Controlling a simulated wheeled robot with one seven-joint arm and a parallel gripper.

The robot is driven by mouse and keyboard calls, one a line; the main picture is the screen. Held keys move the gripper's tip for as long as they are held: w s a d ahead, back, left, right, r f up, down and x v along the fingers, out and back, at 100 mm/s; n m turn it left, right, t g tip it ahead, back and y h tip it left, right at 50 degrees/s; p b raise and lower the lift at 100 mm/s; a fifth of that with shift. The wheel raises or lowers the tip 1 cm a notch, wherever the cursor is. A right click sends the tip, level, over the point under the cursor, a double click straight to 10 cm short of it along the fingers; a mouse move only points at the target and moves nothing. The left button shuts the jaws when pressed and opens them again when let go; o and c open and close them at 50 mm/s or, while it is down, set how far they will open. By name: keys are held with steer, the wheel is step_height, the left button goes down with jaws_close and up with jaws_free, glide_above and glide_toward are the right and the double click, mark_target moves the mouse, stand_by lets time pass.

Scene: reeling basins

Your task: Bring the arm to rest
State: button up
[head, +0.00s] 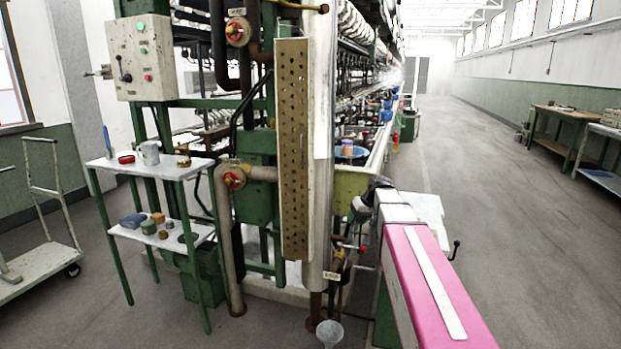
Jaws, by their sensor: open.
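No held object shows. The place in front of me is a tall green reeling machine (257,190) with pipes. A long brown perforated plate (293,150) stands upright at its near end, beside a pale vertical column (321,130).
A two-level side table (105,164) with small containers stands left, near a cart (30,272). A pale green basin (350,186) is beyond. The aisle on the right is clear, with workbenches (562,118) along the wall.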

steer(key=s+f+m+g+h, duration=0.1)
steer(key=s+f+m+h, duration=0.1)
steer(key=s+f, duration=0.7)
steer(key=s+d+f+m+g+h, duration=0.1)
steer(key=s+f+g+h, duration=0.1)
steer(key=s+f, duration=0.7)
steer(key=s, duration=0.7)
steer(key=shift+s+f+m, duration=0.25)
steer(key=shift+s+m, duration=0.15)
stand_by(2.4)
